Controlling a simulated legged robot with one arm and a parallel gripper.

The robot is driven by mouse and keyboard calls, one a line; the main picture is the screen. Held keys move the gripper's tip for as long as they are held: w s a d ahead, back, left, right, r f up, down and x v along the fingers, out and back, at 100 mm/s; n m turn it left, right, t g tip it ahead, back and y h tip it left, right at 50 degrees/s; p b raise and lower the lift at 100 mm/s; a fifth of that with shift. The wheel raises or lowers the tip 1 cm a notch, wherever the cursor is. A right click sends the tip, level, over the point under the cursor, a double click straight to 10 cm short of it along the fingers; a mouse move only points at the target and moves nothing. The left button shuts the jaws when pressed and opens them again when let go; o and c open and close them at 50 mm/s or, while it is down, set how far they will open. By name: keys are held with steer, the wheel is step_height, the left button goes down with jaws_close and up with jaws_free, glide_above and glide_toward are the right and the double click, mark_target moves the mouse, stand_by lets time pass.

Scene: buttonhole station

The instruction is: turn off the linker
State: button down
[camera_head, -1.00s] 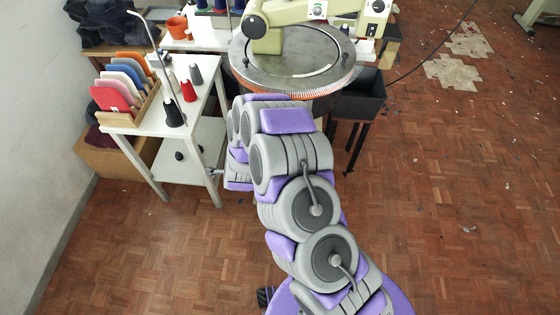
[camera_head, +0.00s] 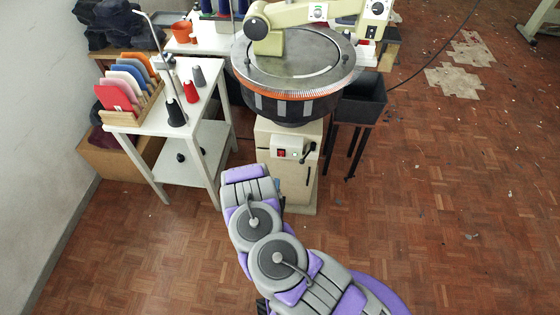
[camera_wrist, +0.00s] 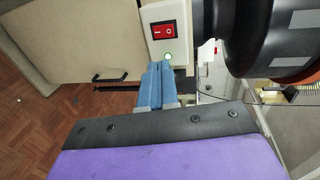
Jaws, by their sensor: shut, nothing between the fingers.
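The linker is a round dial machine (camera_head: 295,75) with a cream head, on a cream pedestal (camera_head: 300,180). A red rocker switch (camera_head: 281,152) sits on a pale plate on the pedestal. In the head view my arm mostly hides the gripper.
A white side table (camera_head: 150,122) with yarn cones stands at the left. A dark bin (camera_head: 360,108) on a stand is right of the pedestal. A black handle (camera_wrist: 108,77) sticks out from the pedestal. The floor at the right is mostly clear.

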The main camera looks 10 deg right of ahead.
stand_by(0.4)
steer(key=b, duration=0.2)
glide_toward(281, 153)
steer(key=x, duration=0.5)
steer(key=shift+w+f, duration=0.2)
steer(key=shift+f, duration=0.25)
steer(key=shift+w+d+r, duration=0.1)
steer(key=shift+w+d, duration=0.1)
steer(key=shift+w, duration=0.35)
